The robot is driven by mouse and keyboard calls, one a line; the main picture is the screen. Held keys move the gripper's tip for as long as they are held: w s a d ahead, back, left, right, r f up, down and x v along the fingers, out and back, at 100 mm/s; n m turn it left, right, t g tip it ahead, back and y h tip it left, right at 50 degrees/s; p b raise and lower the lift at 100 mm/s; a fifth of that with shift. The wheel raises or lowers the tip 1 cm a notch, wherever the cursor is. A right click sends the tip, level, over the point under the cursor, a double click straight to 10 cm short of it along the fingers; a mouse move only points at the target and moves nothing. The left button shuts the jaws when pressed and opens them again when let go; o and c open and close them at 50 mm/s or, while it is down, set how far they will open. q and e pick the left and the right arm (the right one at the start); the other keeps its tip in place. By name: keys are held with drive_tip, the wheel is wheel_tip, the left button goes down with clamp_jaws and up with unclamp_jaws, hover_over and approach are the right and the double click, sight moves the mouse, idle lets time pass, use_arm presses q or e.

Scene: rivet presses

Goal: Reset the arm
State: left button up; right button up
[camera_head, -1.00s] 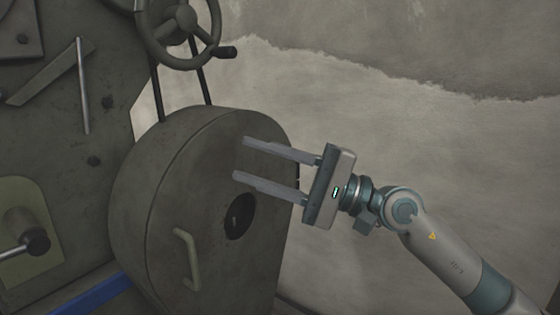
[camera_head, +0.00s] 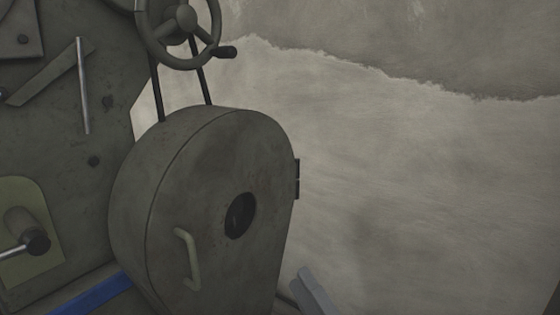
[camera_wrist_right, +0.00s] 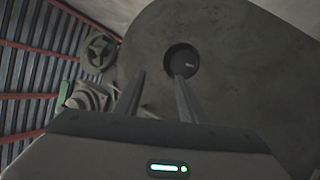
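My right gripper shows in the head view only as a grey finger piece (camera_head: 316,292) at the bottom edge, right of the machine's rounded cover; the rest of that arm is out of frame. In the right wrist view the right gripper (camera_wrist_right: 158,77) has its two fingers spread apart with nothing between them. The rounded grey cover (camera_head: 180,200) lies beyond the fingers there, with its dark round hole (camera_wrist_right: 182,60) near the right fingertip. Whether they touch is not clear, though no contact shows. My left gripper is in neither view.
The cover has a pale handle (camera_head: 187,258) and a dark hole. A handwheel (camera_head: 181,20) with a black knob is above it. Levers and a blue bar (camera_head: 95,297) are at left. A bare, worn wall (camera_head: 420,180) fills the right side, with open room before it.

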drive_tip(key=s+d+f+m+g+h, duration=0.2)
drive_tip(key=s+f+m+g+h, duration=0.15)
drive_tip(key=s+f+m, duration=0.75)
drive_tip(key=s+d+f+m+g+h, duration=0.3)
drive_tip(key=s+f+m+h, duration=0.25)
drive_tip(key=f+m, duration=0.8)
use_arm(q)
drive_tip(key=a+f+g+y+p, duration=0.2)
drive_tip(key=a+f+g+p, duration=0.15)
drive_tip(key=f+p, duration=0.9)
use_arm(e)
drive_tip(key=s+d+f+n+g+h+b, duration=0.1)
drive_tip(key=d+f+n+g, duration=0.15)
drive_tip(key=f, duration=1.25)
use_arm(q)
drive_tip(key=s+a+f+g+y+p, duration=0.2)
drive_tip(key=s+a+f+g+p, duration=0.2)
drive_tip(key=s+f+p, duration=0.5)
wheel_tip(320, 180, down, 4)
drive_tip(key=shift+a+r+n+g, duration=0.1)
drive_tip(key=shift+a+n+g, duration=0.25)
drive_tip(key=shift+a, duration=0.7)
use_arm(e)
drive_tip(key=s+d+f+m+g+h, duration=0.1)
drive_tip(key=s+d+f+g, duration=0.4)
drive_tip(key=f, duration=0.6)
drive_tip(key=s+d+h, duration=0.1)
drive_tip(key=s+d, duration=0.1)
drive_tip(key=s, duration=0.1)
drive_tip(key=shift+s, duration=0.4)
